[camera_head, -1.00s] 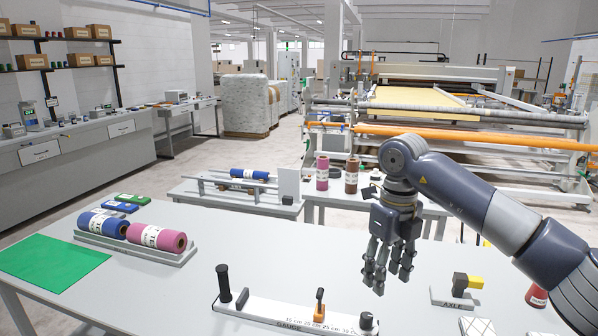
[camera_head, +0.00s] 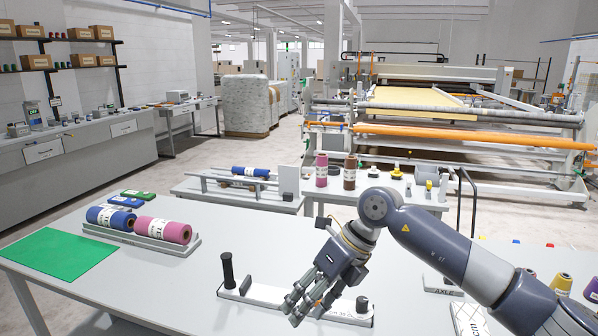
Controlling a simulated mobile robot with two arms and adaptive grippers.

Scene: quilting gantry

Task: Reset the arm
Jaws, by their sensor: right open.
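My right gripper (camera_head: 310,296) comes in from the right and hangs over the gauge board, fingers pointing down and to the left. Its fingers are apart with nothing seen between them. The white gauge board (camera_head: 262,291) lies on the near grey table, with a black upright handle (camera_head: 228,270) at its left end. The gripper hides the middle of the board; whether it touches the board I cannot tell. My left gripper is not in view.
On the table are a green mat (camera_head: 58,256), a tray (camera_head: 148,242) with a blue roll (camera_head: 112,217) and a pink roll (camera_head: 163,230), and the axle stand (camera_head: 442,287). Several thread cones (camera_head: 560,284) stand at right. The quilting gantry (camera_head: 440,115) stands behind. The table's middle left is clear.

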